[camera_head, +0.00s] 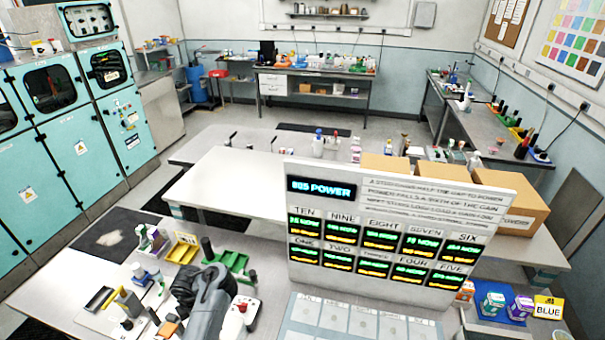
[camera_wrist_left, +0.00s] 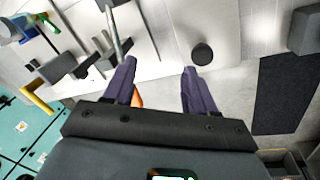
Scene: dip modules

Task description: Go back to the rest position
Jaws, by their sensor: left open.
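My left gripper (camera_wrist_left: 160,68) shows in the left wrist view with its two dark purple fingers spread apart. No object sits between the fingertips. Part of a small orange thing (camera_wrist_left: 137,97) shows beside the left-hand finger. In the head view a dark grey arm link of mine (camera_head: 207,303) rises at the bottom, left of centre; the fingertips cannot be made out there. My right gripper is not in view.
Bench clutter includes green trays (camera_head: 230,260), a yellow sign (camera_head: 183,248) and a red-buttoned white box (camera_head: 243,309). Cardboard boxes (camera_head: 512,192) stand behind the panel. The white table (camera_head: 215,185) is largely clear.

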